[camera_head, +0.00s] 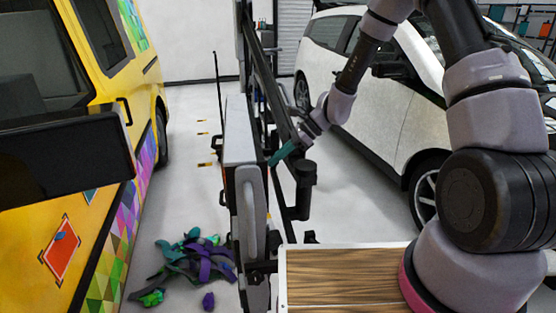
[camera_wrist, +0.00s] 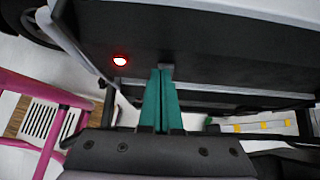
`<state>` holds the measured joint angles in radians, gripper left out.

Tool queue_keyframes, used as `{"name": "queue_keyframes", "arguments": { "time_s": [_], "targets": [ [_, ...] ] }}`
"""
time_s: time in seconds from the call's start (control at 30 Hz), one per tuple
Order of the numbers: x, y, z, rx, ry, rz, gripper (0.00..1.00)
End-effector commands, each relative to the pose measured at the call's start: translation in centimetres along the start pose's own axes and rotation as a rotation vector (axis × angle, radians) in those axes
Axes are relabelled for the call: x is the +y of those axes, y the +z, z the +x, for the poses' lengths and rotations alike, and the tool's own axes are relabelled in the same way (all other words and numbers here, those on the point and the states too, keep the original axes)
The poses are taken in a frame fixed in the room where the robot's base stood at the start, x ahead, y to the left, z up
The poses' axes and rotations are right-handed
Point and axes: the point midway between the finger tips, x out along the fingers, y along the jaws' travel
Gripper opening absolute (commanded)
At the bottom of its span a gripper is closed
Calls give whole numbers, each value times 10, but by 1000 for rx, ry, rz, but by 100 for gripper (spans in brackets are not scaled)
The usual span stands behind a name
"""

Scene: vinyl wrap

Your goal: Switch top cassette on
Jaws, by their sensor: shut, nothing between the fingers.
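A tall, narrow grey and black machine (camera_head: 239,140) stands upright in the middle of the head view; I take it to hold the cassettes. In the wrist view, a dark panel (camera_wrist: 215,50) fills the upper middle, with a round red light (camera_wrist: 120,59) glowing on it. My gripper (camera_head: 272,161) reaches the machine's right side with its teal fingers together and empty. In the wrist view the fingertips (camera_wrist: 161,72) lie at the panel, right of the red light, by a small grey piece (camera_wrist: 166,66). I cannot tell whether they touch it.
A yellow van (camera_head: 105,100) with colourful patches stands at the left, a white car (camera_head: 385,110) at the right. Crumpled purple, teal and green scraps (camera_head: 195,262) lie on the floor left of the machine. A wood-topped surface (camera_head: 345,280) is at the front.

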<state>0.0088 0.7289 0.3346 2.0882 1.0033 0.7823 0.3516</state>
Motion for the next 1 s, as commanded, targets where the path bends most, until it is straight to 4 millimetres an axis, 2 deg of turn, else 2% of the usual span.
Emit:
{"name": "queue_keyframes", "arguments": {
  "time_s": [0.6, 1.0],
  "targets": [
    [0, 11, -11, -1, -1, 1, 0],
    [-2, 9, -15, -1, -1, 1, 0]
  ]
}}
